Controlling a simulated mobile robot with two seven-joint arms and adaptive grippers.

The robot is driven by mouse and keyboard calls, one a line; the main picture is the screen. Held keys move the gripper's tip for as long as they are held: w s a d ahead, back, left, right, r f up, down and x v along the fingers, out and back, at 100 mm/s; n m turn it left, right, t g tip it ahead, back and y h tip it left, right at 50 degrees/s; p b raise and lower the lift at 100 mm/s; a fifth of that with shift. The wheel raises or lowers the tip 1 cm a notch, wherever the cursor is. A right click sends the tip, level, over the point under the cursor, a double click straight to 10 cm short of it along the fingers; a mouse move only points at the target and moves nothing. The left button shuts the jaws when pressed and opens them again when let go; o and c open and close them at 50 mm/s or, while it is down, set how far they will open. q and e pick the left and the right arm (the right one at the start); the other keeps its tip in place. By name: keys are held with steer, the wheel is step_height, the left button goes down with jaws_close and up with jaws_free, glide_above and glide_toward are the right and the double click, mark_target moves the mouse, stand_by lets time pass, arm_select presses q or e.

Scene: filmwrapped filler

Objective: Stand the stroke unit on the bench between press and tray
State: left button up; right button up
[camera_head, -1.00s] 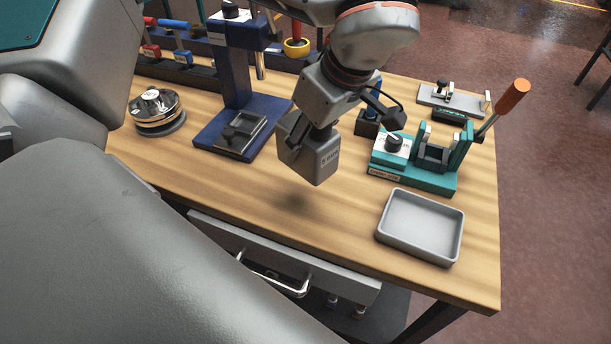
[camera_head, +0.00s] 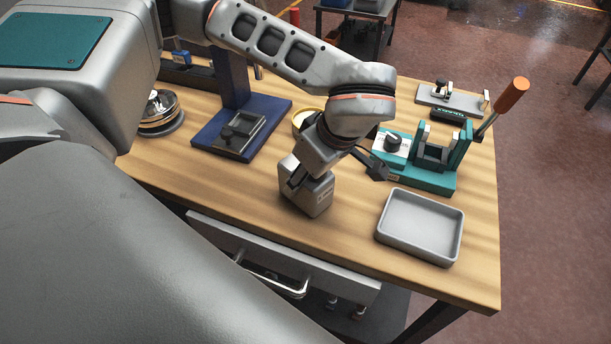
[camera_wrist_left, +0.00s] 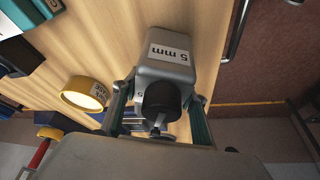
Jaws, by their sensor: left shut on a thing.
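The stroke unit is a grey block (camera_head: 316,196) with a "5 mm" label and a black knob, seen close up in the left wrist view (camera_wrist_left: 168,65). My left gripper (camera_head: 301,176) is shut on it; the fingers show on both sides of the knob in the left wrist view (camera_wrist_left: 158,112). The unit is upright, at or just above the bench top; I cannot tell if it touches. It is between the blue press (camera_head: 232,100) on the left and the empty grey tray (camera_head: 420,250) on the right. My right gripper is not in view.
A teal fixture (camera_head: 430,180) with an orange-handled lever stands behind the tray. A round metal piece (camera_head: 160,112) is at far left. Bare wood (camera_head: 250,190) lies in front of the press.

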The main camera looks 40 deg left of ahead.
arm_select(q)
steer(key=shift+f, duration=0.15)
steer(key=o, duration=1.6)
steer(key=v, duration=1.1)
steer(key=shift+r, duration=0.2)
steer(key=shift+d+r, duration=0.25)
steer(key=shift+r, duration=0.2)
steer(key=shift+s, duration=0.1)
